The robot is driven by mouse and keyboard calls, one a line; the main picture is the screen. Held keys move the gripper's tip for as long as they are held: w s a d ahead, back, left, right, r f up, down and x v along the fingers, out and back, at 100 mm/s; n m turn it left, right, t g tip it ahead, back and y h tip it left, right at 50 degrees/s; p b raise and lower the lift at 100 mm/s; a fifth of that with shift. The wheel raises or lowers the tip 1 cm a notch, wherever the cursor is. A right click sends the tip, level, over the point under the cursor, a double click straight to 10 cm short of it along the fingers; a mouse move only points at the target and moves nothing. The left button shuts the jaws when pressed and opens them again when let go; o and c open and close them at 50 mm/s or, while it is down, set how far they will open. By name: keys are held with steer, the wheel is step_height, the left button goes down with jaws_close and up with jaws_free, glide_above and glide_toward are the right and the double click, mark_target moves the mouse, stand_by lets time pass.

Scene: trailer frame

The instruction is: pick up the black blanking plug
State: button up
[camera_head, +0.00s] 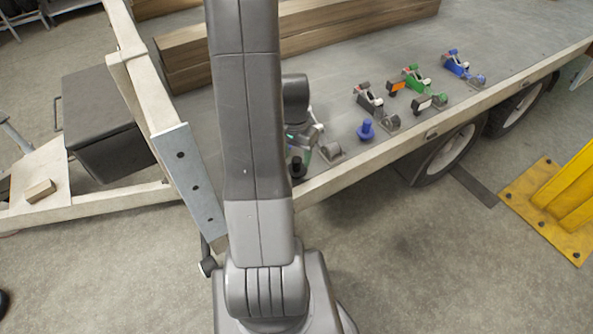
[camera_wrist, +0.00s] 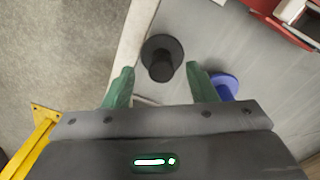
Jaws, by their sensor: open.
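The black blanking plug (camera_wrist: 162,57) has a round flange and a stubby cylindrical stem, and sits on the grey trailer deck near its pale edge rail. In the wrist view my gripper (camera_wrist: 160,71) is open, with one green finger on each side of the stem's line. The plug shows in the gap around and just beyond the fingertips. I cannot tell how high the fingers are above it. In the head view my arm hides much of the gripper, and a dark plug-like shape (camera_head: 298,167) shows below it at the deck edge.
A blue plug (camera_head: 366,130) stands close by; in the wrist view it (camera_wrist: 224,86) is just beside the right finger. Grey (camera_head: 370,99), green (camera_head: 416,79) and blue (camera_head: 457,64) clamps stand along the deck. Timber beams (camera_head: 330,25) lie behind. A red object (camera_wrist: 284,20) shows upper right.

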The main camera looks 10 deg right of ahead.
mark_target(296, 159)
steer(key=shift+w+d+f, duration=0.1)
steer(key=shift+w+f, duration=0.05)
steer(key=shift+f, duration=1.7)
jaws_close()
